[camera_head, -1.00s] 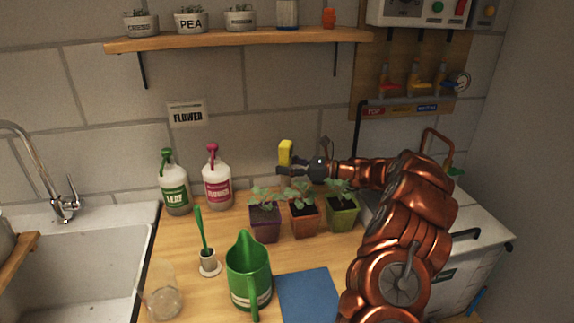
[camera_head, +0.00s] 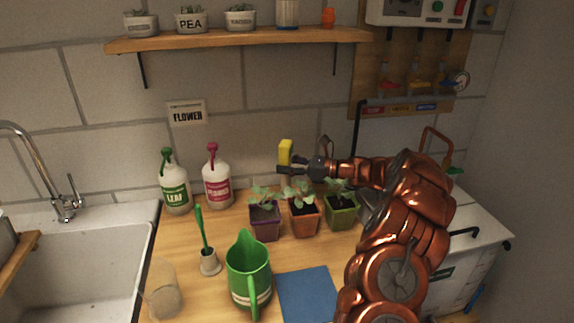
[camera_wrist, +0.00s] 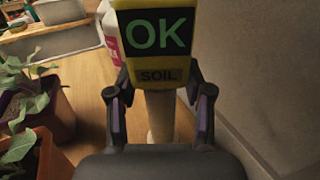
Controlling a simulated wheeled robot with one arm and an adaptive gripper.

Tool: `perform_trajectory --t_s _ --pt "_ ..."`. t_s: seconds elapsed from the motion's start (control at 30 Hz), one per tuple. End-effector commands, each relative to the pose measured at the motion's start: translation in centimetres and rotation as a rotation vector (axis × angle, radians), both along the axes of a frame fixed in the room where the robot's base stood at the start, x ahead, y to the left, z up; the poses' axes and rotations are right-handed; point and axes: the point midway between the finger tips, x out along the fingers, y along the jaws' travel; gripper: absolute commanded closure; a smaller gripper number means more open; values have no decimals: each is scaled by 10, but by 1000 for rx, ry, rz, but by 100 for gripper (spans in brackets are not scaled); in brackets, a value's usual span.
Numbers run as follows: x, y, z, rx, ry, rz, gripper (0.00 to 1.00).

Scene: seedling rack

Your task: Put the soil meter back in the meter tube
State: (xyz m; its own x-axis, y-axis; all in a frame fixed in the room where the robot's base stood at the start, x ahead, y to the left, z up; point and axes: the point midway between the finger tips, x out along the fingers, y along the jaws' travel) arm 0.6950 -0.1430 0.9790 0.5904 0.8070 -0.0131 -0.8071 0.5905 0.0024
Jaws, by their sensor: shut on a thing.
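The soil meter has a yellow head (camera_head: 286,151) and shows upright above the back of the counter, behind the potted seedlings. In the wrist view its dark screen (camera_wrist: 156,33) reads OK, with SOIL below. My gripper (camera_head: 290,169) is shut on the meter from the right; its two fingers also show in the wrist view (camera_wrist: 160,105), on either side of the meter's lower part. A pale upright cylinder (camera_wrist: 160,118) shows below the head between the fingers. I cannot tell whether it is the meter tube or part of the meter. The probe's tip is hidden.
Purple (camera_head: 265,224), terracotta (camera_head: 304,222) and green (camera_head: 342,214) pots stand close in front of my gripper. LEAF (camera_head: 174,196) and pink-labelled (camera_head: 217,188) bottles stand left. A green watering can (camera_head: 248,273) and blue mat (camera_head: 307,296) are nearer. A shelf (camera_head: 240,41) hangs above.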

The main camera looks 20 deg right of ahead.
Motion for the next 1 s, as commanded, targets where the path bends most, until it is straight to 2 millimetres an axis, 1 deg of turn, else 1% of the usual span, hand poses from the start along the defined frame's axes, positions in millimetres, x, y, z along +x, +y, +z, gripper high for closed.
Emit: perform_trajectory --t_s 0.17,0.2,0.43,0.47,0.67,0.87,1.0 --pt "0 0 0 0 0 0 92" --pt "0 0 0 0 0 0 45" --pt "0 0 0 0 0 0 21" --pt "0 0 0 0 0 0 20" --pt "0 0 0 0 0 0 20" --pt "0 0 0 0 0 0 0" --pt "0 0 0 0 0 0 0"
